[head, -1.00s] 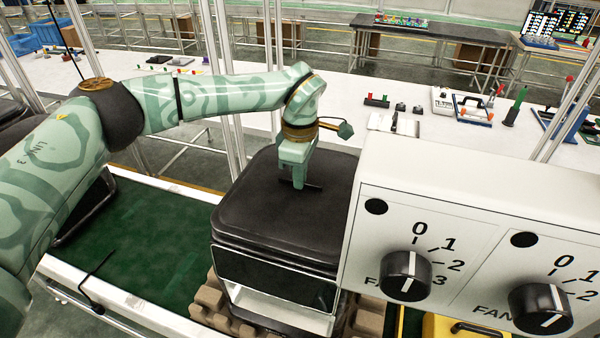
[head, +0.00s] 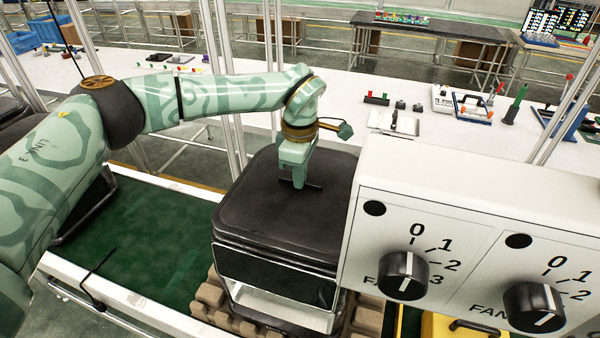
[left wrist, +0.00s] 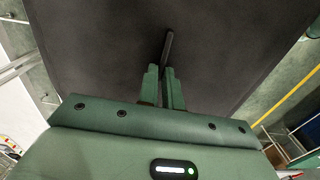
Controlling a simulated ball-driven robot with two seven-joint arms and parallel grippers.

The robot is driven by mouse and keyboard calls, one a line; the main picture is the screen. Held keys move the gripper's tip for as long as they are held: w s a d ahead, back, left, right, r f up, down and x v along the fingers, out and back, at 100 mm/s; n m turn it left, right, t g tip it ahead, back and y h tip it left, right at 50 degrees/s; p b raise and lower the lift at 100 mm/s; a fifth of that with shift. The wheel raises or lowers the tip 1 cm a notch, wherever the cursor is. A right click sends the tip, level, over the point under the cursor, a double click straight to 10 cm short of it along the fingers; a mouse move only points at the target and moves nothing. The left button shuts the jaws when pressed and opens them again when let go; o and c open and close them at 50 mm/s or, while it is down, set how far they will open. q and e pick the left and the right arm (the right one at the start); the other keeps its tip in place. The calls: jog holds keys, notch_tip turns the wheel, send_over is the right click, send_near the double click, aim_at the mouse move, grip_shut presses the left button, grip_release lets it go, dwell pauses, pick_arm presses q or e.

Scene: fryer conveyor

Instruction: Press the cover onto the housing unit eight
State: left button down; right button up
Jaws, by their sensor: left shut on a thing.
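The black cover (head: 260,215) sits on top of the housing unit (head: 290,312), which has a white lower body and stands on the conveyor. My left gripper (head: 299,186) points down at the cover's top and is shut on its thin dark handle. In the left wrist view, the two green fingers of the gripper (left wrist: 164,85) close around the handle (left wrist: 168,48), with the flat dark cover (left wrist: 100,45) filling the view beyond. Whether the cover is fully seated on the housing is hard to tell. My right gripper is not in view.
A white control panel (head: 460,190) with black knobs stands close at the right and hides part of the housing. Brown packing (head: 208,297) lies around the housing's base on the green conveyor belt (head: 150,250). A white table (head: 350,130) with small parts runs behind.

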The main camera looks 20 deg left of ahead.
pick_arm(q)
jog(key=shift+f, duration=0.2)
jog(key=shift+f, duration=0.2)
jog(key=shift+f, duration=0.2)
dwell(0.8)
jog(key=c, duration=1.2)
grip_release()
jog(key=shift+o, duration=0.2)
jog(key=shift+r+p, duration=3.05)
jog(key=shift+r, duration=0.5)
